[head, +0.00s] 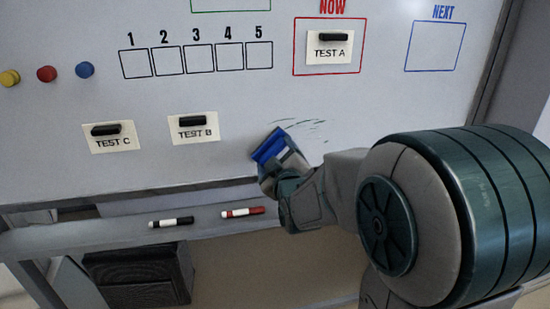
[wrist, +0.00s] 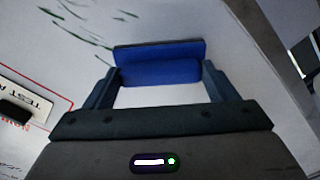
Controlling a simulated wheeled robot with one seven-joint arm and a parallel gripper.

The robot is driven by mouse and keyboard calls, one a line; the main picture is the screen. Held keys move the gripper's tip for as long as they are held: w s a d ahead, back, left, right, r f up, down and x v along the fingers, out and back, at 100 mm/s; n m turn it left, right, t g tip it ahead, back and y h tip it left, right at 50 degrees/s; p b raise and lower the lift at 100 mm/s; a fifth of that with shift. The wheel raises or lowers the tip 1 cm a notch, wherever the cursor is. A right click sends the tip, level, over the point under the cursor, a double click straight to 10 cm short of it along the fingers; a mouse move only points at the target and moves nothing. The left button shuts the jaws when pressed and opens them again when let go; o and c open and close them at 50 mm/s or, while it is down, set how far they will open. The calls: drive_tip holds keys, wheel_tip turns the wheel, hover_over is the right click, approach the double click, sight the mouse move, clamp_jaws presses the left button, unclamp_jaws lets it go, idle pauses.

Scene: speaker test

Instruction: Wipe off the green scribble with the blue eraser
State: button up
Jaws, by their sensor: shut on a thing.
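The blue eraser (head: 268,146) is held in my gripper (head: 279,160) at the lower middle of the whiteboard (head: 225,95). In the wrist view the eraser (wrist: 160,72) sits between the two fingers of my gripper (wrist: 161,80), which is shut on it. The scribble (head: 312,123) is a patch of thin, broken dark strokes just right of and slightly above the eraser. Its strokes (wrist: 80,32) also show left of the eraser in the wrist view. I cannot tell whether the eraser touches the board.
Cards TEST C (head: 113,142) and TEST B (head: 193,133) are on the board to the left, TEST A (head: 330,52) above right. Several coloured magnets (head: 46,74) are at far left. The tray (head: 110,238) below holds a black marker (head: 170,222) and a red marker (head: 242,212).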

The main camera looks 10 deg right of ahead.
drive_tip(key=shift+w+b, duration=0.45)
drive_tip(key=shift+w, duration=0.55)
idle(0.3)
drive_tip(key=shift+d, duration=0.1)
